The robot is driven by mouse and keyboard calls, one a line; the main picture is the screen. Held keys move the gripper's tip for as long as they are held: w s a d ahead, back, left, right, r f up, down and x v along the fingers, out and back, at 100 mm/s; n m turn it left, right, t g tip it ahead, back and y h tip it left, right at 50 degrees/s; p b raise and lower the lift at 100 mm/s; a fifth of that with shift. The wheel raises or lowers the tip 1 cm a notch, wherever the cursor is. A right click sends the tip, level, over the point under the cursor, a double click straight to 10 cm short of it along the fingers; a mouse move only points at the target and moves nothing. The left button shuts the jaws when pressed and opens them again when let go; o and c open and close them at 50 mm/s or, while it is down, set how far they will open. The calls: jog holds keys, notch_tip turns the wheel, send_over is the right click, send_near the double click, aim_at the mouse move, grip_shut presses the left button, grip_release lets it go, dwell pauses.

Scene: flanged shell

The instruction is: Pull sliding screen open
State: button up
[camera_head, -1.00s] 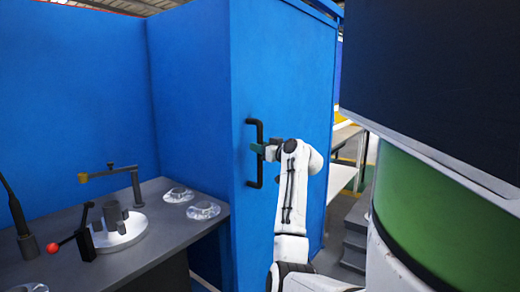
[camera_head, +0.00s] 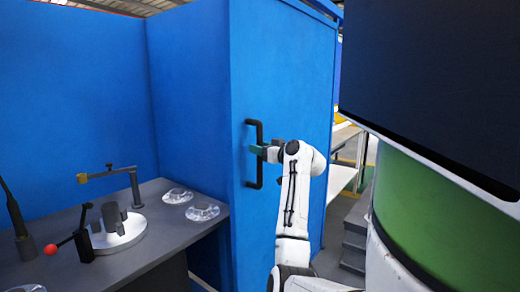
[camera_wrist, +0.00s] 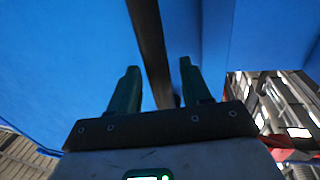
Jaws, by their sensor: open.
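The sliding screen (camera_head: 285,90) is a tall blue panel right of the workbench. Its black upright bar handle (camera_head: 254,133) stands off the panel. My gripper (camera_head: 258,149) is at the middle of the handle. In the wrist view, my gripper (camera_wrist: 158,88) has two green fingers, spread apart and open. The blue screen also fills much of the wrist view (camera_wrist: 75,55).
A grey workbench (camera_head: 160,240) stands to the left. On it are a round fixture (camera_head: 118,232), clear flanged parts (camera_head: 202,211) and a lever with a red knob (camera_head: 50,249). Blue walls (camera_head: 70,100) stand behind the bench. Grey steps (camera_head: 355,240) show at the right.

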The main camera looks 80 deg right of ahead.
jog(key=v, duration=1)
jog(key=shift+b, duration=0.3)
